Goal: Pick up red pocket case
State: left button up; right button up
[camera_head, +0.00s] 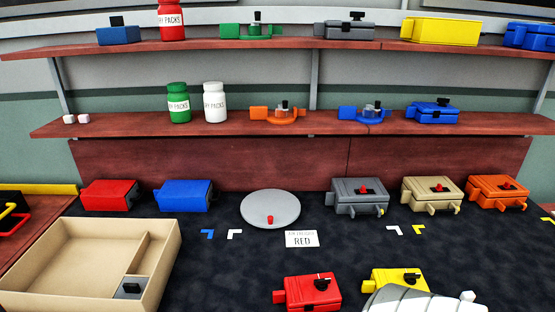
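A red case (308,293) with a dark knob or latch on top sits on the dark table mat at the bottom middle, its lower edge near the frame's edge. A second red box (108,195), plainer and with a dark end, stands at the back left of the table. I cannot tell from the picture alone which one is the pocket case. Neither gripper shows. A rounded grey-white part at the bottom right, probably my arm, covers the front of a yellow case (397,279).
A tan divided tray (72,258) fills the front left. Grey (357,196), beige (432,191) and orange (497,191) cases line the back right. Two shelves hold bottles and parts.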

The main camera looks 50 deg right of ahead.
aim_at(299, 294)
jog(key=z, duration=0.45)
jog(key=k+z, duration=0.1)
jog(key=z, duration=0.3)
jog(key=l+z, duration=0.1)
jog(key=z, duration=0.35)
jog(key=k+l+z, duration=0.1)
jog(key=z, duration=0.35)
